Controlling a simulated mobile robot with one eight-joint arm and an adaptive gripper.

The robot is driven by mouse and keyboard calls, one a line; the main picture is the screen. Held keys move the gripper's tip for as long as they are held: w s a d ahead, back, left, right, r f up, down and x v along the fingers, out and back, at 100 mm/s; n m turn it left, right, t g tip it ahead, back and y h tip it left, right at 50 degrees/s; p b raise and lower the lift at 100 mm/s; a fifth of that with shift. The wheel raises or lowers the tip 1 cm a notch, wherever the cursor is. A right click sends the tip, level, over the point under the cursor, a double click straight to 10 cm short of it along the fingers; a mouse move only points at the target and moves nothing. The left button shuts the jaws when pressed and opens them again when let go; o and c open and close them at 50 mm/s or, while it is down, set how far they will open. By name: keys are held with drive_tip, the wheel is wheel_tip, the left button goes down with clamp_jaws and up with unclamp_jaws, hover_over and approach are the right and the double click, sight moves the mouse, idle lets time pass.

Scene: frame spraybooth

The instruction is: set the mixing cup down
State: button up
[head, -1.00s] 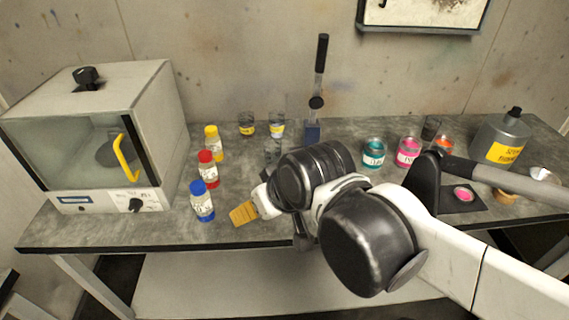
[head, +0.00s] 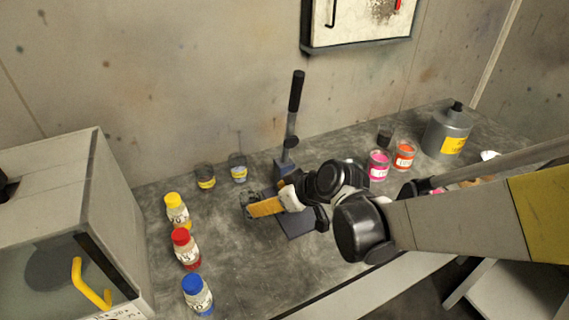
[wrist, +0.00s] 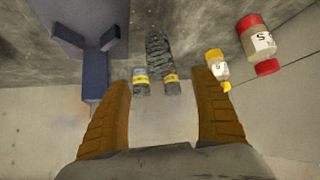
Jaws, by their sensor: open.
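The mixing cup seems to be the clear, empty-looking cup (head: 247,198) on the bench, left of the lever stand and partly hidden by my finger. In the wrist view, a grey see-through shape (wrist: 158,45) beyond the fingertips looks like the same cup. My gripper (head: 257,206) is low over the bench beside it, with an orange finger pad showing. In the wrist view, my gripper (wrist: 160,82) is open, its two orange fingers wide apart with nothing pinched between them. Contact with the cup cannot be told.
A lever stand (head: 291,120) rises close behind my gripper, with a dark plate (head: 303,225) below. Yellow (head: 176,210), red (head: 185,248) and blue-capped (head: 197,296) bottles line the left. Bench between is clear.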

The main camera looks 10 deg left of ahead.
sight(256, 201)
drive_tip(key=b+x, duration=0.1)
drive_tip(key=x, duration=0.3)
drive_tip(key=shift+w+a+f+b, duration=0.1)
drive_tip(key=shift+a+f+b, duration=0.05)
drive_tip(key=shift+f+b, duration=0.15)
drive_tip(key=b+x, duration=0.3)
drive_tip(key=x, duration=0.3)
drive_tip(key=shift+a+r, duration=0.1)
drive_tip(key=shift+a, duration=0.05)
drive_tip(key=shift+r, duration=0.1)
drive_tip(key=c, duration=1)
drive_tip(key=shift+c, duration=0.3)
